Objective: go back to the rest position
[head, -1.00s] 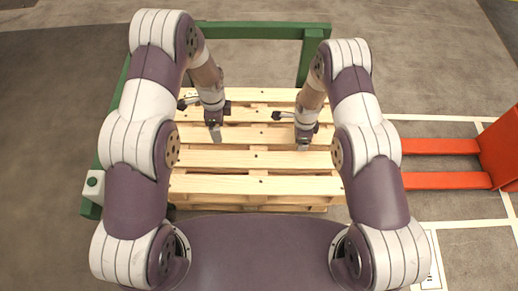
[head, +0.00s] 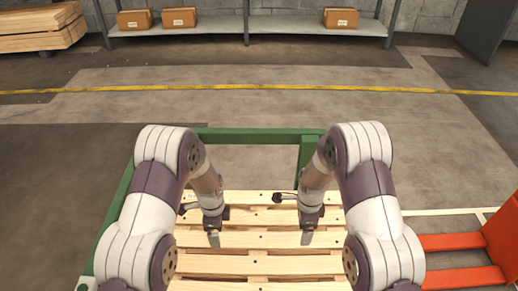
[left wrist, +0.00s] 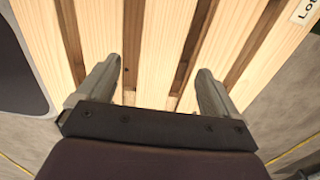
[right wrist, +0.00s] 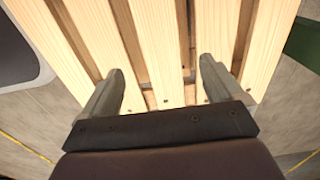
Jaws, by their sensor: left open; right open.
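My left gripper (head: 213,238) hangs over the left part of the wooden pallet (head: 258,240) in the head view. My right gripper (head: 307,237) hangs over its right part. Both point down. In the left wrist view the left gripper's fingers (left wrist: 160,85) are spread apart with only pallet slats (left wrist: 155,45) beyond them. In the right wrist view the right gripper's fingers (right wrist: 160,85) are also spread and empty above the slats (right wrist: 160,50). A label (left wrist: 308,10) shows at the top right corner of the left wrist view.
A green frame (head: 255,134) runs behind and left of the pallet. A red forked thing (head: 460,258) stands at right. A grey shelf (head: 275,27) with cardboard boxes (head: 180,17) and stacked wood (head: 35,30) are at the back. Open floor (head: 300,110) lies between, crossed by a yellow line (head: 260,86).

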